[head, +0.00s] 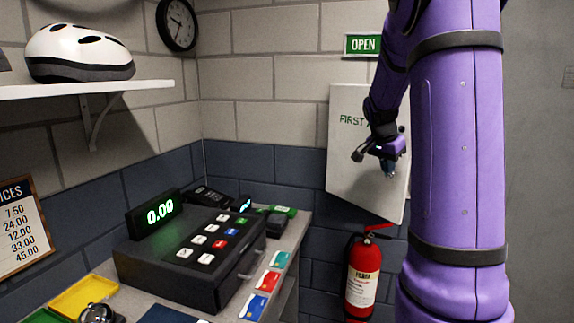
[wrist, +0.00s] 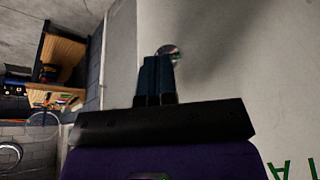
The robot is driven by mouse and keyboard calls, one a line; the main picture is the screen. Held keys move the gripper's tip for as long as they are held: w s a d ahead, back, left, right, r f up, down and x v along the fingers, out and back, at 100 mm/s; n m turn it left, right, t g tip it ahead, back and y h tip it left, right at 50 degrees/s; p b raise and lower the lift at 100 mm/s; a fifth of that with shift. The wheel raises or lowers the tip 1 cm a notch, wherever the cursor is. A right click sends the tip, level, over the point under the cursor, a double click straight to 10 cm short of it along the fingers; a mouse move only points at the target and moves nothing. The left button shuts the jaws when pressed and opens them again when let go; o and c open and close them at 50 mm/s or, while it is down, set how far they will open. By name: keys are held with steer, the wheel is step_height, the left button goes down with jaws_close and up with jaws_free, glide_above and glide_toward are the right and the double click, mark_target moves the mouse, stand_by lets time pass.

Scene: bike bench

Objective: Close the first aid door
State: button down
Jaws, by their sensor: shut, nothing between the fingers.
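The white first aid door (head: 345,165) hangs on the back wall in the head view, with green lettering partly hidden by my arm. Its lower edge slopes down to the right. My arm covers much of its right side, so I cannot tell how far it stands open. My gripper (head: 390,172) is in front of the door, shut and empty. In the wrist view the closed fingertips (wrist: 157,60) point along the pale door face (wrist: 240,60), close to a round metal knob (wrist: 172,50). I cannot tell whether they touch it.
A red fire extinguisher (head: 362,275) is below the door. The counter with a cash register (head: 190,250) and cards lies to the left. An OPEN sign (head: 362,44) is above. A shelf with a helmet (head: 78,55) is at upper left.

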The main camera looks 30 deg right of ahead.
steer(key=w+d+n+t, duration=0.1)
steer(key=w+d+n, duration=0.1)
steer(key=d, duration=0.7)
steer(key=w+d+n+t+y, duration=0.1)
steer(key=d+n, duration=0.4)
steer(key=d, duration=0.5)
steer(key=shift+w+n+t, duration=0.3)
steer(key=shift+w, duration=0.05)
steer(key=shift+d, duration=0.1)
steer(key=shift+f, duration=0.1)
